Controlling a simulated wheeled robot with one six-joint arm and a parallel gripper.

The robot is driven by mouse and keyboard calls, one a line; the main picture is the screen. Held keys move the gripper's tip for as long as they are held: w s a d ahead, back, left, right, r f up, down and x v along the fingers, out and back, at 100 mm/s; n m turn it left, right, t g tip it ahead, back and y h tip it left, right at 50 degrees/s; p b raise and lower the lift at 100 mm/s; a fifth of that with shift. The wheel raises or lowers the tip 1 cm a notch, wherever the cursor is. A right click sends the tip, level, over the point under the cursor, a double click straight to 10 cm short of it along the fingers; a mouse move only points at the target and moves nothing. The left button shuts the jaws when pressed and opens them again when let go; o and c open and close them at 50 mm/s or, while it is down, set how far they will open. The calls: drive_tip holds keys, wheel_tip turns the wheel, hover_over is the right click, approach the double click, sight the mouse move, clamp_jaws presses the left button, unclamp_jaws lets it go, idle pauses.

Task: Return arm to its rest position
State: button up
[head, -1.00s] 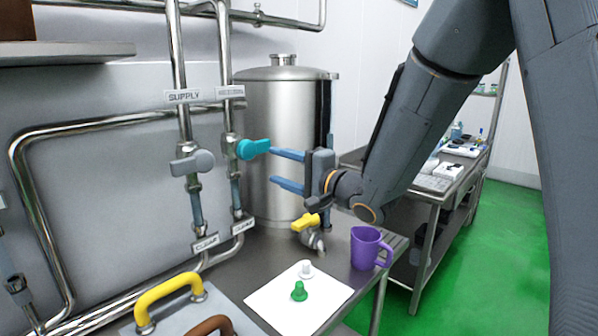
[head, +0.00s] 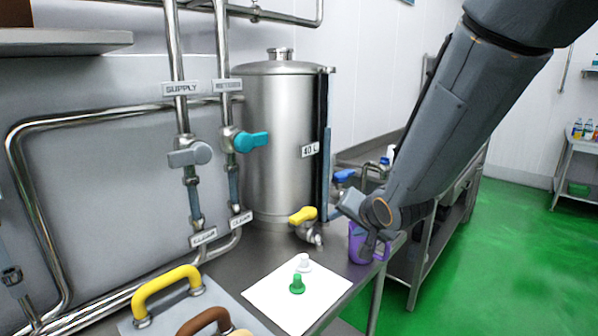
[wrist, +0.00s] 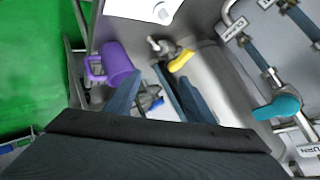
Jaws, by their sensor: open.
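The mug (wrist: 119,62) is left of the fingers there. My arm reaches down from the upper right of the head view and is still extended over the bench. The teal valve handle (head: 251,141) is clear of the gripper.
Supply pipes and a grey handle (head: 190,153) are at left. A white sheet (head: 270,293) carries a green and a white piece. Green floor (head: 500,250) is open at right.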

drive_tip(key=s+d+f+n+g+h+b, duration=0.1)
drive_tip(key=s+d+f+n+g, duration=0.1)
drive_tip(key=s, duration=0.9)
drive_tip(key=s+d+f+n+g+h, duration=0.1)
drive_tip(key=s+d+f+n+g, duration=0.2)
drive_tip(key=s+d+f+g, duration=0.2)
drive_tip(key=s+f+g, duration=0.1)
drive_tip(key=s+f, duration=0.2)
drive_tip(key=s, duration=0.3)
drive_tip(key=shift+d+n+g+h+b, duration=0.25)
drive_tip(key=shift+n+g+h+b, duration=0.05)
drive_tip(key=shift+b, duration=0.05)
drive_tip(key=shift+w, duration=0.1)
